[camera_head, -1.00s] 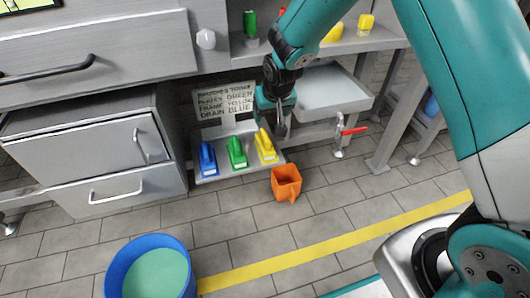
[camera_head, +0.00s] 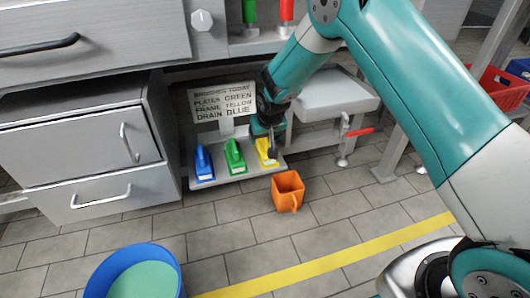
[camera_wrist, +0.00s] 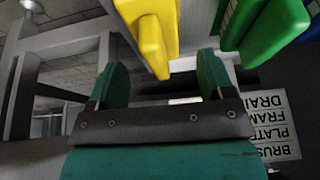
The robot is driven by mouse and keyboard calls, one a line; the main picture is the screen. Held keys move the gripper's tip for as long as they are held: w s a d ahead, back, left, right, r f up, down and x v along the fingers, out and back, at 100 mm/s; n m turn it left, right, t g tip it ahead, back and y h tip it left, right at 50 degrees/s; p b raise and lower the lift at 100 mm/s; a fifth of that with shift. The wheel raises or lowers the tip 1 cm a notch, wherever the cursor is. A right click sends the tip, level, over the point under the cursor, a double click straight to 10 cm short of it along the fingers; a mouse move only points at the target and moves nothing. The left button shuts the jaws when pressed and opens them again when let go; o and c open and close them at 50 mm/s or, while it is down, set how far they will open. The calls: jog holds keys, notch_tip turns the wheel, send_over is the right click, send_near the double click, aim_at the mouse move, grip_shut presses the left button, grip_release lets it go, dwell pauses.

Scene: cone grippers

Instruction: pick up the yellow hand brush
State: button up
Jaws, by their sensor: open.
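The yellow hand brush (camera_head: 264,150) stands at the right end of a low grey shelf (camera_head: 232,178), beside a green brush (camera_head: 235,155) and a blue brush (camera_head: 203,162). My gripper (camera_head: 271,150) is right at the yellow brush in the head view and partly covers it. In the wrist view the yellow brush (camera_wrist: 151,35) is ahead of my gripper (camera_wrist: 160,80), between the lines of its two spread fingers. The fingers are open and empty. Part of the green brush (camera_wrist: 270,30) shows at the upper right of the wrist view.
A sign (camera_head: 224,102) stands behind the brushes. An orange container (camera_head: 287,190) sits on the floor just in front of the shelf. A grey basin (camera_head: 335,95) and a red-handled valve (camera_head: 358,132) are to the right. A blue bucket (camera_head: 172,262) stands at the front left.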

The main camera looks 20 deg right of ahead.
aim_at(265, 141)
jog(key=b+x, duration=0.2)
jog(key=x, duration=0.2)
jog(key=shift+s+d, duration=0.1)
jog(key=shift+r, duration=0.15)
jog(key=c, duration=1.1)
jog(key=shift+r, duration=0.1)
jog(key=shift+r+p, duration=0.45)
notch_tip(265, 141, up, 3)
jog(key=p, duration=0.2)
jog(key=shift+r+p, duration=0.1)
jog(key=shift+p, duration=0.25)
jog(key=s+p, duration=0.2)
jog(key=s, duration=0.4)
jog(key=s+p, duration=0.2)
jog(key=s, duration=0.4)
jog(key=s+p, duration=0.1)
jog(key=s, duration=0.5)
jog(key=shift+f+p, duration=0.4)
